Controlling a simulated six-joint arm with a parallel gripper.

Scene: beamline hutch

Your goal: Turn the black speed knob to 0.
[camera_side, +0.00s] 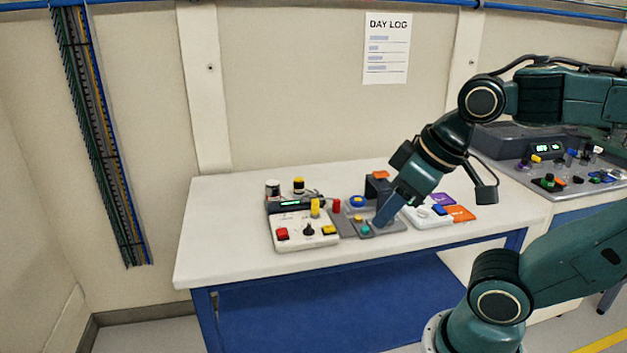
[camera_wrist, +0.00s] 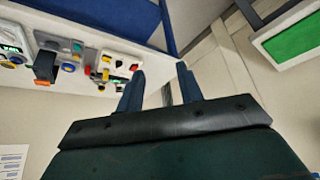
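The black knob (camera_side: 309,230) sits on the front of a white control box (camera_side: 290,243), between a red button (camera_side: 282,234) and a yellow button (camera_side: 329,230). Its pointer direction and scale marks are too small to read. In the wrist view the white box (camera_wrist: 108,54) is left of the fingers, with a small dark knob (camera_wrist: 119,64) on it. My gripper (camera_side: 380,222) is right of the black knob, pointing down-left over a grey panel. In the wrist view my gripper (camera_wrist: 160,70) has its two blue fingers apart with nothing between them.
A grey panel (camera_side: 347,228) with blue and teal buttons adjoins the white box. The table's left part (camera_side: 225,225) is bare.

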